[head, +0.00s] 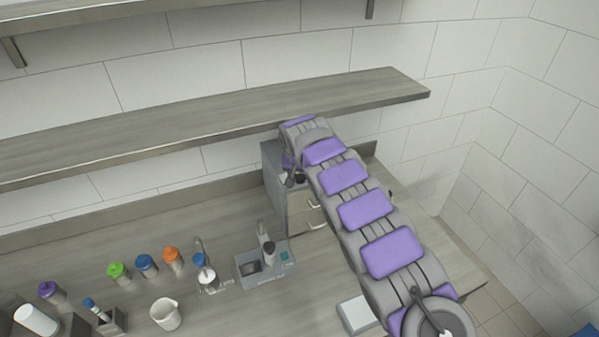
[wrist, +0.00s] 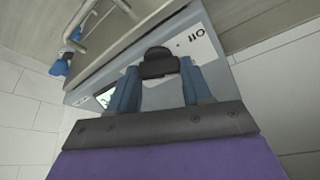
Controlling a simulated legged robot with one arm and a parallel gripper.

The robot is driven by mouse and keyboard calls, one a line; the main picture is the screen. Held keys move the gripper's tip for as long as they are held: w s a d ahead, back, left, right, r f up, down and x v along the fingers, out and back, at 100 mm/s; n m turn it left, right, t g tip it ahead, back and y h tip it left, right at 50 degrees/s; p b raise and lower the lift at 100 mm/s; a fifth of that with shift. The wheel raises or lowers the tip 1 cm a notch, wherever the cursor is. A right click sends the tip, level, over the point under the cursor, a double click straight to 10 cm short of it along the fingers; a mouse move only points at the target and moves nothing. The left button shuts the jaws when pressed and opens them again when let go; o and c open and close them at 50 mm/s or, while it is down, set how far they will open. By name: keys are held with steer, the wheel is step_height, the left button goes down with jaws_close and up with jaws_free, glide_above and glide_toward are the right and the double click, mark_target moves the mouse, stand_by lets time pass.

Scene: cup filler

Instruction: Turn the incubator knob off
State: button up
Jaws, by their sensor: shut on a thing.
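The incubator (head: 273,172) is a grey box standing on the counter under the shelf, mostly behind my arm in the head view. In the wrist view its grey front panel (wrist: 215,62) shows an "I/O" style mark at the right and part of a small display at the left. The black knob (wrist: 158,64) sits on this panel, between the two blue fingers of my gripper (wrist: 158,78). The gripper is shut on the knob. In the head view my gripper (head: 293,179) is a small dark shape at the incubator's front, and the knob cannot be made out there.
A wooden shelf (head: 200,119) runs along the wall just above the incubator. A small grey device (head: 264,263) stands in front on the counter (head: 225,316). Bottles with coloured caps and a white beaker (head: 166,314) stand at the left. A white block (head: 356,314) lies near my arm.

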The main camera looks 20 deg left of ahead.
steer(key=n+y+p, duration=0.1)
steer(key=n, duration=0.2)
steer(key=shift+d+r+p, duration=0.1)
steer(key=shift+r+p, duration=0.05)
steer(key=shift+p, duration=0.2)
steer(key=shift+w+n+g+y, duration=0.1)
steer(key=shift+n+g+y, duration=0.35)
steer(key=shift+n, duration=0.75)
steer(key=shift+p, duration=0.3)
steer(key=o, duration=1.1)
steer(key=shift+c, duration=0.2)
steer(key=v, duration=1.7)
